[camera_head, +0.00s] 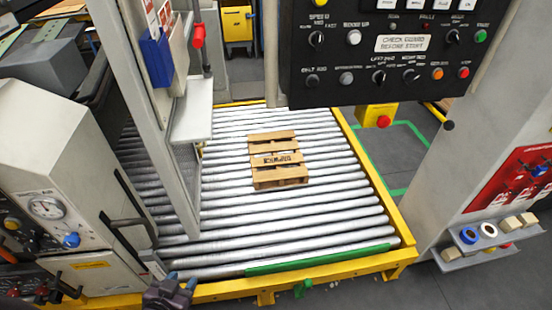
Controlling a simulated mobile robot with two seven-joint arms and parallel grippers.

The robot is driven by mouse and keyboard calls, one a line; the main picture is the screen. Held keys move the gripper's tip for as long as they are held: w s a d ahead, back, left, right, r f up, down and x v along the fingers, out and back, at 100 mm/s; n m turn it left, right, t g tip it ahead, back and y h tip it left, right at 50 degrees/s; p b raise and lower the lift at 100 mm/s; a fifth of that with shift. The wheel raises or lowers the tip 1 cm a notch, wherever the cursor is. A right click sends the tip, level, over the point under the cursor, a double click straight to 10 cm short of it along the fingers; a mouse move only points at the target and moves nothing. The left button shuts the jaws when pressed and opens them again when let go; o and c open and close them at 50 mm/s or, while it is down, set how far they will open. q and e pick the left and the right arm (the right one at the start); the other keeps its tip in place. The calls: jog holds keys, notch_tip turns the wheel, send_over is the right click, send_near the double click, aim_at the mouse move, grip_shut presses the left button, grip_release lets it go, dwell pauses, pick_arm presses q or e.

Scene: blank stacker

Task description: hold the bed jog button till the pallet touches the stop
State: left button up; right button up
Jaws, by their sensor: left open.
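A small wooden pallet (276,148) lies flat on the roller bed (225,228), near its middle. A green bar (320,259), which looks like the stop, runs along the bed's near end. Bare rollers separate it from the pallet. A black control panel (400,55) hangs at the upper right with knobs and buttons, among them a white button (354,37) and a grey button (346,77). Its labels are too small to tell which is bed jog. My left gripper (180,284) is open at the bottom edge, well below the panel. My right gripper is out of view.
A yellow frame (375,192) edges the bed. A grey post (160,110) stands at its left, beside a cabinet with a gauge (46,208). A yellow box with a red button (377,115) is below the panel. A small shelf (490,258) at right holds several small items.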

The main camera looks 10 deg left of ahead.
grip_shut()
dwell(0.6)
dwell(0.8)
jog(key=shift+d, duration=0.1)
